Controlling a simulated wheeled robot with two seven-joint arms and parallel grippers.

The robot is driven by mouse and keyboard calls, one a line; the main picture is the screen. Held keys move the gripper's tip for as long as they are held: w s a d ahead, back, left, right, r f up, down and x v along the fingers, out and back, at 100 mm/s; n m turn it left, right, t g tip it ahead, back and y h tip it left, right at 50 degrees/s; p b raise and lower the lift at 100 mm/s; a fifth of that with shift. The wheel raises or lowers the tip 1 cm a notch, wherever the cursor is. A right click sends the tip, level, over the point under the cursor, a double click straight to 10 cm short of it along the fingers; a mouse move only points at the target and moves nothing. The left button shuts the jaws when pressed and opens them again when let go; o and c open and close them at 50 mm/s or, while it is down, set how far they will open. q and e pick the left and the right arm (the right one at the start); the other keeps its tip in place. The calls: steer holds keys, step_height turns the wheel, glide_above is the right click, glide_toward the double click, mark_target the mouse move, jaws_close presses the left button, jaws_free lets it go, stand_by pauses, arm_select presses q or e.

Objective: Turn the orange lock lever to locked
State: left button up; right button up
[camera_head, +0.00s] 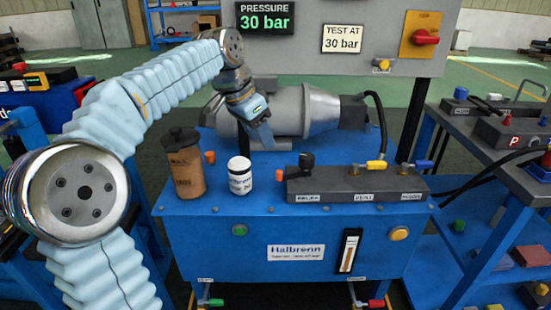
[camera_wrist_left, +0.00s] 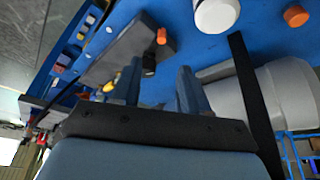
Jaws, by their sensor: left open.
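No orange part here can be made out for certain as the lock lever. A small orange knob (camera_head: 279,175) sits at the left end of the dark valve block; it also shows in the left wrist view (camera_wrist_left: 161,36). Another orange knob (camera_head: 210,157) stands beside the brown canister and shows at the top right of the left wrist view (camera_wrist_left: 295,15). My left gripper (camera_head: 264,138) is above the bench, in front of the grey cylinder and behind the white jar. Its two fingers (camera_wrist_left: 158,88) are apart, with nothing between them. My right gripper is out of view.
The blue bench (camera_head: 210,265) carries a brown canister (camera_head: 187,170), a white jar (camera_head: 240,178), the valve block (camera_head: 340,189) with yellow and blue handles, and a grey cylinder (camera_head: 308,112). A grey panel (camera_head: 350,62) rises behind. Another blue stand (camera_head: 500,230) is at right.

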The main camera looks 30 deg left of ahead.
mark_target(278, 172)
arm_select(q)
steer(key=x, duration=0.6)
steer(key=b+x, duration=0.1)
steer(key=x, duration=0.6)
steer(key=shift+w+a+f, duration=0.1)
steer(key=shift+w+f, duration=0.1)
steer(key=shift+w, duration=0.15)
jaws_close()
